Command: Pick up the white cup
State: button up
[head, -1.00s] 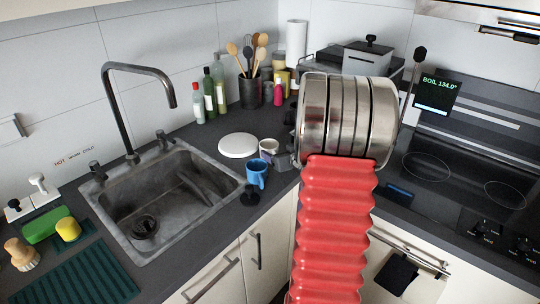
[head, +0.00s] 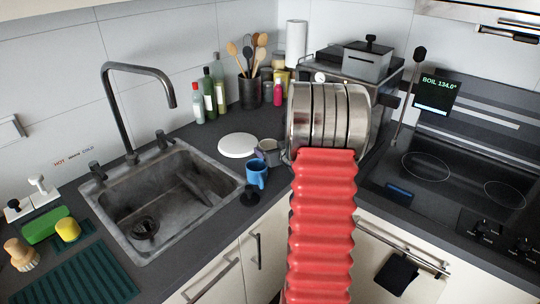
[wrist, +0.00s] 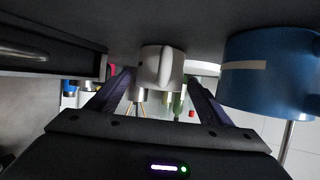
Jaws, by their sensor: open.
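The white cup (wrist: 152,66) shows in the wrist view, which looks upside down, with the dark counter along the top. Its handle faces the camera. My gripper (wrist: 160,79) is open, with one purple finger on each side of the cup and a visible gap to it. I cannot tell how far the fingertips reach past the cup. In the head view, the cup and my gripper are small and crowded together behind the blue cup (head: 257,174), partly hidden by my arm. The blue cup also shows large at the right in the wrist view (wrist: 268,70).
A white plate (head: 238,145) lies behind the cups. The sink (head: 165,200) is to the left. Several bottles (head: 209,92) and a utensil holder (head: 250,92) stand at the back. The hob (head: 450,175) is on the right.

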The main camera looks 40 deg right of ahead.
jog(key=shift+x, duration=1)
jog(key=shift+c, duration=0.6)
jog(key=c, duration=1.1)
